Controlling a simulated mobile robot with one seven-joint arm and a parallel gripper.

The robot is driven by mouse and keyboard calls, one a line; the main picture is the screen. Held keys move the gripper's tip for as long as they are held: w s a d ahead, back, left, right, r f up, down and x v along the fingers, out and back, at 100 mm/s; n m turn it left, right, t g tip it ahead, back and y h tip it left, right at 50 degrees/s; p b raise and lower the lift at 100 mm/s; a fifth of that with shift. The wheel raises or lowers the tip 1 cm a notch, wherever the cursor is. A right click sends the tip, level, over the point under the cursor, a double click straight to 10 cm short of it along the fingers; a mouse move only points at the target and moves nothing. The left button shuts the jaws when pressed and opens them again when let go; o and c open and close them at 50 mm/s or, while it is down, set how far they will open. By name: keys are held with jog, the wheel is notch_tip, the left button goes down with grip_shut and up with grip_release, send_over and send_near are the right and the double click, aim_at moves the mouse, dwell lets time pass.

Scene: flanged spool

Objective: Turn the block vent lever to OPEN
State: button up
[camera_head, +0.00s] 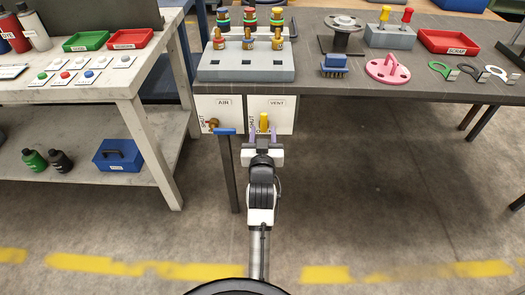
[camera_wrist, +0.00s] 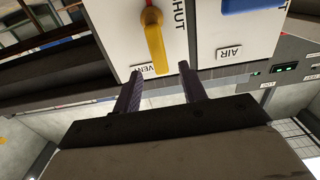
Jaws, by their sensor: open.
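The vent lever is yellow (camera_head: 263,121) and sits on a white panel (camera_head: 284,122) labelled VENT, under the right bench's front edge. Its handle points up, beside the word SHUT. In the wrist view the yellow lever (camera_wrist: 155,45) hangs down the upside-down panel towards my fingers. My gripper (camera_head: 263,136) is open, with its two purple fingers apart in front of the panel. In the wrist view the lever's end lies about between the fingertips of my gripper (camera_wrist: 161,68). I cannot tell whether they touch it. No OPEN mark is readable.
A white AIR panel (camera_head: 229,104) with a sideways blue lever (camera_head: 225,131) is close on the left. A bench leg (camera_head: 229,175) stands just left of my arm. The floor to the right is clear.

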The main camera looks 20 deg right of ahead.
jog(key=v, duration=0.7)
jog(key=shift+s+b, duration=0.2)
jog(key=shift+b, duration=0.25)
jog(key=shift+r, duration=0.1)
